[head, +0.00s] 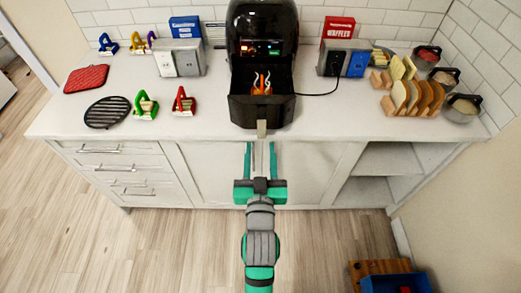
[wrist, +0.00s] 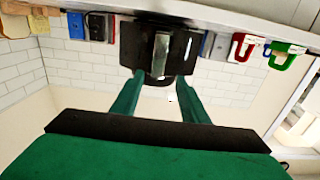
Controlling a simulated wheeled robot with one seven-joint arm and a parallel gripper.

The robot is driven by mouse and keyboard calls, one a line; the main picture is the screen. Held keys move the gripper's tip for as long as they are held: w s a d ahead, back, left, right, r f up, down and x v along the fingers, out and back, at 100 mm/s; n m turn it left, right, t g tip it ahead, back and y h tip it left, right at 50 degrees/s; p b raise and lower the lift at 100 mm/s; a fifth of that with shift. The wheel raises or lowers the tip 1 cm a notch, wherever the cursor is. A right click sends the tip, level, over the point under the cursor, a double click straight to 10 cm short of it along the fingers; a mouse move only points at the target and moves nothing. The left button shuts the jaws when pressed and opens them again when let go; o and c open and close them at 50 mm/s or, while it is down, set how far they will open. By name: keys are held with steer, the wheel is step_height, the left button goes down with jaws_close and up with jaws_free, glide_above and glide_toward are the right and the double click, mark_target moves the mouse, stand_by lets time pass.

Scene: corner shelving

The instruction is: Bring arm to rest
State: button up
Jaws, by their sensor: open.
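My green arm reaches forward from the bottom of the head view. My gripper (head: 261,148) is open, its two thin fingers pointing at the counter's front, just below the handle of the black air fryer (head: 262,35). Nothing shows between the fingers. The air fryer's basket (head: 262,108) is pulled out, with orange pieces inside. In the wrist view, which appears upside down, the two green fingers (wrist: 158,90) stand apart below the dark basket (wrist: 180,50) and its pale handle. I cannot tell whether a finger touches the handle.
A blue crate (head: 396,283) is on the floor at lower right. The floor beside my arm is clear.

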stand_by(0.3)
steer(key=s+f+g, duration=0.1)
steer(key=s+f, duration=1)
steer(key=s, duration=0.3)
steer(key=s+f, duration=0.1)
steer(key=s, duration=0.8)
steer(key=s+f+g, duration=0.1)
steer(key=s+f, duration=0.1)
steer(key=s, duration=0.8)
steer(key=shift+d+f+g, duration=0.15)
steer(key=shift+f+g, duration=0.15)
